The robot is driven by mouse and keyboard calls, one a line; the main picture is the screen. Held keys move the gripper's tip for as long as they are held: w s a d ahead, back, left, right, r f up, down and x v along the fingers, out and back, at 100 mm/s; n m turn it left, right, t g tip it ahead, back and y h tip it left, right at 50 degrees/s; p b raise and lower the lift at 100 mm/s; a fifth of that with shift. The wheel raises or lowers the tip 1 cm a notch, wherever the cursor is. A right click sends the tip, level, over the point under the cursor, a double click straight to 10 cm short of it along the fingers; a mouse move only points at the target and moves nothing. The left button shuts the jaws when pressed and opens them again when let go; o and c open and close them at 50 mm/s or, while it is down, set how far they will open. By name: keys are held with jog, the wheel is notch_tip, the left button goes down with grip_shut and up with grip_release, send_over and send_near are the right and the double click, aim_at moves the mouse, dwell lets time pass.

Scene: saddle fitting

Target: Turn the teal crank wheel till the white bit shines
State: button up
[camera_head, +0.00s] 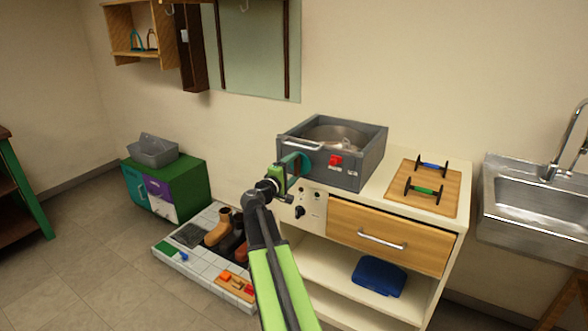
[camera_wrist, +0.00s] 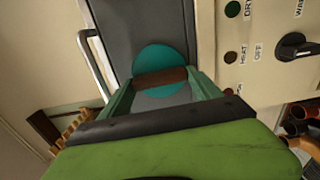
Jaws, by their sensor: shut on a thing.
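The teal crank wheel (camera_wrist: 163,58) is on the side of a grey box (camera_head: 370,150) on the cabinet; its edge also shows in the head view (camera_head: 304,160), partly behind my gripper. A brown bar-like handle (camera_wrist: 160,78) lies across the wheel. My gripper (camera_wrist: 162,88) is shut on this handle, one finger at each end of it; it also shows in the head view (camera_head: 291,168). The box is open on top and holds a round metal pan (camera_head: 338,133) with small pale pieces in it. I cannot tell which is the white bit or whether it shines.
A red button (camera_head: 335,160) is on the box front. A dark knob (camera_wrist: 295,46) and indicator dots are on the cabinet panel below. A wooden board (camera_head: 448,190) with two handled tools lies to the right, before a sink (camera_head: 535,195). Boots (camera_head: 219,228) stand on a floor tray.

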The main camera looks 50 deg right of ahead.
jog(key=shift+n, duration=0.7)
jog(key=o, duration=1.4)
jog(key=shift+a, duration=0.1)
jog(key=v, duration=1.7)
jog(key=shift+a+f, duration=0.1)
jog(key=shift+a, duration=0.05)
